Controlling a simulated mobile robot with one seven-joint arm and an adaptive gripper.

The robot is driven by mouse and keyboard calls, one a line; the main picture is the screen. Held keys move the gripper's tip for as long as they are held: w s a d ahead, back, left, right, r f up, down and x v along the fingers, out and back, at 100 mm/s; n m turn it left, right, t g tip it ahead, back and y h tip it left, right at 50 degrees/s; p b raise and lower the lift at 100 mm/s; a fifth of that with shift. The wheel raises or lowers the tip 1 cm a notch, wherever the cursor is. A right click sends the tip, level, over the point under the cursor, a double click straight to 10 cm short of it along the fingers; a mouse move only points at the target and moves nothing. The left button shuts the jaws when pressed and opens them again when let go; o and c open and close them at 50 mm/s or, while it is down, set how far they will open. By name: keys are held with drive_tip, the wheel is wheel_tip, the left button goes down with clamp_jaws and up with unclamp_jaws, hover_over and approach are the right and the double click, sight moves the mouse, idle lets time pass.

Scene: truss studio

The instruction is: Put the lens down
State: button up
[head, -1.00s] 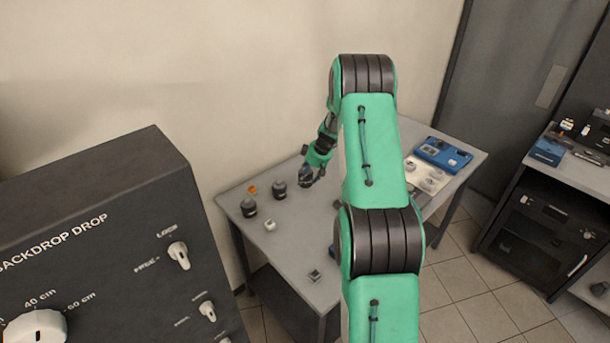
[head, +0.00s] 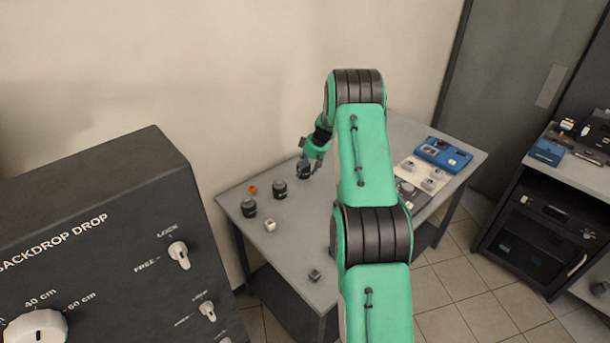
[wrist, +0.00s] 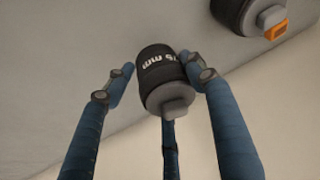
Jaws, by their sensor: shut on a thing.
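The lens (wrist: 160,66) is a black cylinder with white "mm" lettering and a grey knob on its end. In the wrist view it sits between the blue fingers of my gripper (wrist: 158,70), which is shut on it. In the head view my gripper (head: 310,166) is small, at the back of the grey table (head: 296,234), with the dark lens (head: 303,172) under it. The lens is at or just above the tabletop; I cannot tell if it touches. Part of its side is hidden by the right finger.
Two similar dark lenses (head: 279,189) (head: 249,207) stand to the left, near an orange block (head: 252,189). A light cube (head: 270,225) and a dark cube (head: 315,275) lie nearer. The wall is close behind.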

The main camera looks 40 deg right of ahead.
sight(305, 173)
drive_tip(key=shift+f, duration=1.65)
drive_tip(key=shift+f, duration=0.1)
drive_tip(key=o, duration=1.7)
drive_tip(key=shift+f, duration=0.1)
drive_tip(key=v, duration=1.2)
drive_tip(key=shift+w, duration=0.1)
drive_tip(key=shift+x, duration=5.2)
